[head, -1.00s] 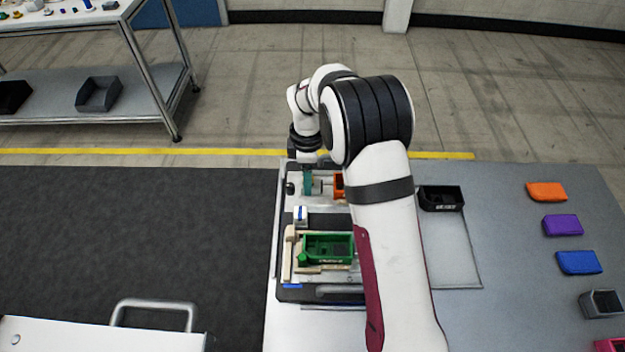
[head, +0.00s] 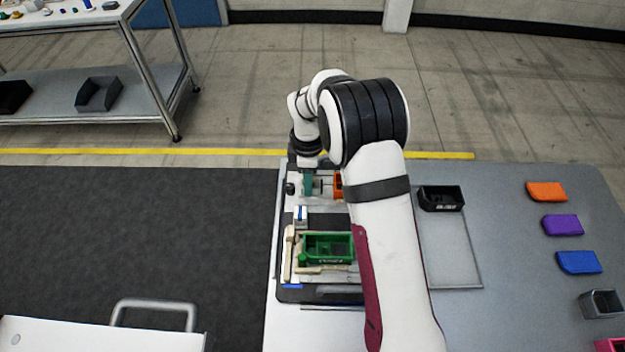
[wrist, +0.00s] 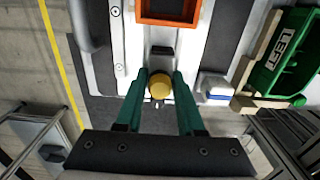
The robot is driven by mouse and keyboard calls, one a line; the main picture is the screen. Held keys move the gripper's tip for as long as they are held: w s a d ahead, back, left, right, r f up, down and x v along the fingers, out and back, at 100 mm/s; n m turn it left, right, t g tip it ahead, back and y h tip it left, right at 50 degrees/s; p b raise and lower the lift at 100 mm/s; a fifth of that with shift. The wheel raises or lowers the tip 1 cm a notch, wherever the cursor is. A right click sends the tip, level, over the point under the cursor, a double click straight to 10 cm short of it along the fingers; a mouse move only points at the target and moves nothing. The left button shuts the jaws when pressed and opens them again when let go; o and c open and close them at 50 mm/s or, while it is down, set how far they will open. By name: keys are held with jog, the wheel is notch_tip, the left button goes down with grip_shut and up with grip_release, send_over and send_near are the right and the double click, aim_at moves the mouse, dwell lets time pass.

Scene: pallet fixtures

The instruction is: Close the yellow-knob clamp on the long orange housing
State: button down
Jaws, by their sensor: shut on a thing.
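The orange housing (wrist: 168,10) shows at the top of the wrist view, cut off by the frame edge. In the head view it is partly hidden behind my arm (head: 338,186). The clamp's round yellow knob (wrist: 160,86) sits below it in the wrist view, with a dark piece between knob and housing. My gripper (wrist: 160,78) has its two green fingers shut on the knob, one on each side. In the head view my gripper (head: 308,184) is just left of the orange housing, and the knob is hidden. I cannot tell whether the clamp touches the housing.
A green housing (head: 328,248) sits in a beige fixture nearer me, with a blue-and-white block (head: 300,216) beside it. A black bin (head: 440,199) stands right of my arm. Orange, purple and blue pieces lie along the right side of the table.

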aim_at(320, 184)
jog(key=shift+d, duration=1.3)
jog(key=c, duration=0.7)
grip_release()
jog(key=shift+r, duration=4)
jog(key=shift+d, duration=0.1)
